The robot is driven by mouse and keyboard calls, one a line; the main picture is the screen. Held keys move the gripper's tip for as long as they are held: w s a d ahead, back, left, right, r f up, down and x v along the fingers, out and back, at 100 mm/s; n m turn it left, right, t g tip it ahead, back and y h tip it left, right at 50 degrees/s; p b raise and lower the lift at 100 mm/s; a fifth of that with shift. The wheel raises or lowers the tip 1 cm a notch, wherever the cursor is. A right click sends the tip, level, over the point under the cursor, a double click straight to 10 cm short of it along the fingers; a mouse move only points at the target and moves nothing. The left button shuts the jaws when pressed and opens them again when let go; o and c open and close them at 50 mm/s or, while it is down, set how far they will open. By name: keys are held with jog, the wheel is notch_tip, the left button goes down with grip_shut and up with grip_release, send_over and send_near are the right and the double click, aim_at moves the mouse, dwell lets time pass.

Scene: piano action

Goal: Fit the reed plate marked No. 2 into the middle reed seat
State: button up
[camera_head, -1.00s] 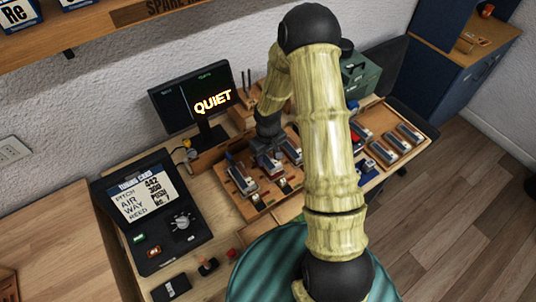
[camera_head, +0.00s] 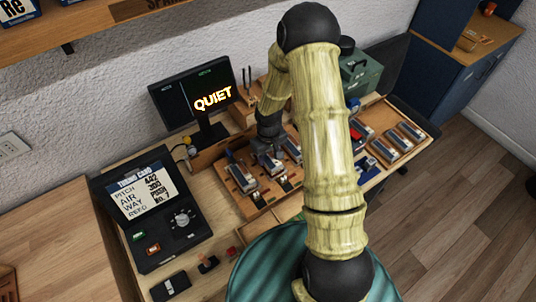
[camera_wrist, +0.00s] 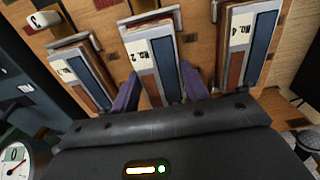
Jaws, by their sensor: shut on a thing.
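The No. 2 reed plate (camera_wrist: 168,62), with a white label and a dark blue strip, lies between the two purple fingers of my gripper (camera_wrist: 160,74) in the wrist view. My gripper is shut on it. The plate lines up with the middle reed seat (camera_wrist: 150,18), whose metal bracket shows at its far end. The plate's near end is hidden by my gripper, and I cannot tell whether it lies fully down. In the head view my gripper (camera_head: 270,150) is over the middle of the wooden reed board (camera_head: 258,206), partly hidden by my arm.
Labelled reed plates lie on the left (camera_wrist: 84,72) and right (camera_wrist: 262,45) of the middle one, close to my fingers. A tray with more plates (camera_head: 398,138) stands on the right. A monitor (camera_head: 200,98) reading QUIET and a tuning console (camera_head: 150,215) stand on the left.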

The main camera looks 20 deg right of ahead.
jog(key=shift+w, duration=0.1)
dwell(0.4)
jog(key=shift+s+f, duration=0.15)
jog(key=shift+s, duration=0.05)
jog(key=shift+w+f+b, duration=0.15)
jog(key=shift+f+b, duration=0.25)
dwell(0.7)
jog(key=o, duration=1.1)
notch_tip(320, 180, up, 17)
jog(key=b, duration=0.2)
jog(key=shift+r, duration=0.2)
